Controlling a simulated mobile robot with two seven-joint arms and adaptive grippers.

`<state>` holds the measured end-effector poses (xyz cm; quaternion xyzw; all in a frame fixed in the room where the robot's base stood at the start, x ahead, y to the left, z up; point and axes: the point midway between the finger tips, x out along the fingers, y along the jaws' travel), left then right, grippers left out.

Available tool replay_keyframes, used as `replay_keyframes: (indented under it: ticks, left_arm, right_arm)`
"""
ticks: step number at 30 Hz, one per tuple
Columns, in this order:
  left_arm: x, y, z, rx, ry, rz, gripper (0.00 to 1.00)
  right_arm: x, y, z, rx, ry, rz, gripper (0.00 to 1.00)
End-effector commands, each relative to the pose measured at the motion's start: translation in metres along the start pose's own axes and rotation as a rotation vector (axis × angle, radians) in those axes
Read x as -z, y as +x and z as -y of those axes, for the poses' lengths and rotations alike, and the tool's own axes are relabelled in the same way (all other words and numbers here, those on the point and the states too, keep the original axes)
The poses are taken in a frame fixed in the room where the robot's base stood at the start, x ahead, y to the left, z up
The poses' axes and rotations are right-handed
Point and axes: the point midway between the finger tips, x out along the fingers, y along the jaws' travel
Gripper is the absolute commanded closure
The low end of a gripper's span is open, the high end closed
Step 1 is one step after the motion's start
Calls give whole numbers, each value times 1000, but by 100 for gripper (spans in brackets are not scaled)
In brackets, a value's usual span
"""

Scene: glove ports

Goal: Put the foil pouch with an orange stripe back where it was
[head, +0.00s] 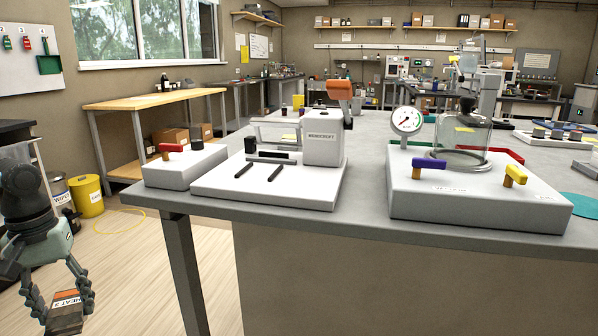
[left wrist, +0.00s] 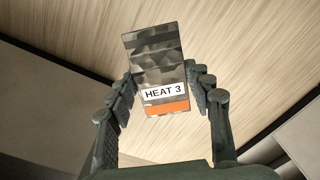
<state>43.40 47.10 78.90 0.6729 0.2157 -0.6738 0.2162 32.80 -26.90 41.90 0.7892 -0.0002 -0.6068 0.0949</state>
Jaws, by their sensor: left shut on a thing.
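The foil pouch (left wrist: 158,72) is silver with an orange stripe and a white label reading "HEAT 3". My left gripper (left wrist: 160,88) is shut on it, with a finger on each side, in the left wrist view. In the head view the left gripper (head: 58,290) hangs at the lower left with the pouch (head: 66,312) between its fingers. It is over the wooden floor, left of the grey bench and below its top. My right gripper is in neither view.
The grey bench (head: 370,221) carries a white machine (head: 324,137) with an orange handle, a white box with a red lever (head: 172,150), and a white base with a gauge (head: 406,121) and glass jar (head: 463,136). A yellow bin (head: 87,196) stands at left.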

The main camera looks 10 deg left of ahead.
Motion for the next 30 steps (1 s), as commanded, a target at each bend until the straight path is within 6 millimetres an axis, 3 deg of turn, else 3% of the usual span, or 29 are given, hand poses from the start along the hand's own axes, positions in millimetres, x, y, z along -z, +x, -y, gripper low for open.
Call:
replay_keyframes:
  ticks: [6, 15, 20, 26, 30]
  left_arm:
    - [-11, 21, 0, -8, -23, 1, 83]
    - [-16, 29, -2, 1, -23, -4, 83]
    - [-25, 43, -15, -6, -12, -3, 83]
    - [-45, 67, -59, -12, 58, -4, 83]
    - [-64, 76, -116, -13, 174, -7, 83]
  right_arm:
    - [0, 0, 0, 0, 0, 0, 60]
    - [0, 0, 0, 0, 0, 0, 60]
    - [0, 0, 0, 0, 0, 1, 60]
    - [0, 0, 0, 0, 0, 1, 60]
    - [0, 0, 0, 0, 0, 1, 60]
